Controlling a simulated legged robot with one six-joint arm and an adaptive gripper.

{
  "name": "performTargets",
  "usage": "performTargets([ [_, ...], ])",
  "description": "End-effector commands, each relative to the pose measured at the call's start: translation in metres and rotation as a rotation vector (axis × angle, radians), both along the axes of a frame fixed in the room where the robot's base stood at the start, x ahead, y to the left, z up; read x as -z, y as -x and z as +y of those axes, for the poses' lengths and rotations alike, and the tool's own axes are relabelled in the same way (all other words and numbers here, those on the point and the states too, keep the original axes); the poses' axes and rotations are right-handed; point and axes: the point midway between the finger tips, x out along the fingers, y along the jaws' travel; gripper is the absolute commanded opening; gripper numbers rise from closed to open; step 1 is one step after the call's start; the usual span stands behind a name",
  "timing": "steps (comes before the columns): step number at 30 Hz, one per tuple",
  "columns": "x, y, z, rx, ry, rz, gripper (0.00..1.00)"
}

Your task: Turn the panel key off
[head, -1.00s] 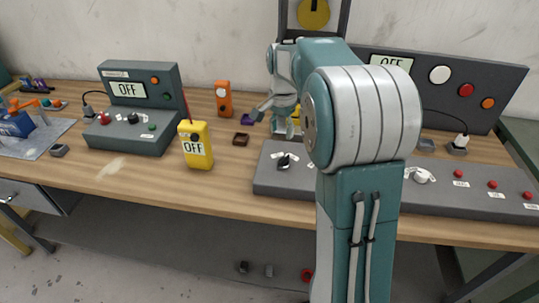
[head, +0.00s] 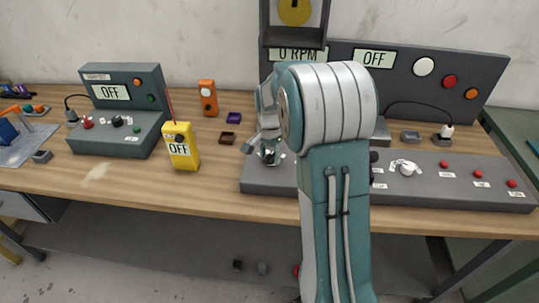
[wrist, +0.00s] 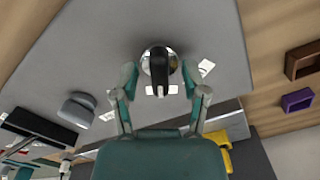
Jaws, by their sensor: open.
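The panel key is a black knob (wrist: 159,68) on a round pale base. In the wrist view it stands on the grey panel (wrist: 75,50), between the fingertips of my gripper (wrist: 160,82). I cannot tell whether the fingers touch it. My gripper is open and points down at the panel; in the head view my gripper (head: 264,148) is over the left end of the panel (head: 455,195) and mostly hides the key. Small white labels lie around the key's base. The display (head: 374,59) above the panel reads OFF.
A white dial (head: 406,168) and several red buttons sit farther right on the panel. A yellow OFF meter (head: 181,147), a brown tray (head: 228,138) and a purple tray (head: 234,118) lie left of it. A grey console (head: 125,110) stands farther left.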

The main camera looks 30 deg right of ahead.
Motion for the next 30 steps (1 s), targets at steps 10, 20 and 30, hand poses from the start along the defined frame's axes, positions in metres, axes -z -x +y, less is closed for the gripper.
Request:
performTargets([
  [10,-0.0002,0.0001,0.0016,-0.001,0.0,0.001,0.0],
  [20,0.0002,0.0007,0.003,-0.036,-0.001,0.004,0.0],
  [30,0.0007,0.0018,0.0042,-0.25,-0.004,0.006,0.0],
])
